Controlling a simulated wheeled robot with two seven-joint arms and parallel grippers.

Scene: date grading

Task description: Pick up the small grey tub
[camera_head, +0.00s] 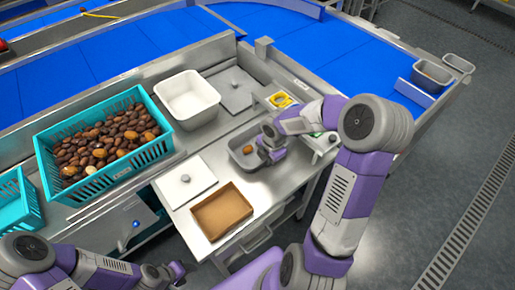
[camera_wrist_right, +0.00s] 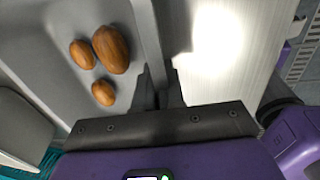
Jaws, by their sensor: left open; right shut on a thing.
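The small grey tub (camera_head: 236,153) stands on the steel bench in the head view, with a few brown dates inside. The right wrist view shows its grey inside (camera_wrist_right: 45,35) with three brown dates. My right gripper (camera_head: 268,146) is at the tub's right side in the head view. In the right wrist view its dark fingers (camera_wrist_right: 160,88) are closed on the tub's wall. The arm hides part of the tub's right side. My left gripper (camera_head: 177,272) is open and empty at the lower left, away from the tub.
A teal crate (camera_head: 158,146) full of dates and a white tub (camera_head: 186,115) stand to the left. A white lid with a knob (camera_head: 178,193) and a brown tray (camera_head: 222,213) lie in front. Blue belts (camera_head: 310,48) run behind. Two more grey tubs (camera_head: 432,76) (camera_head: 459,64) are far right.

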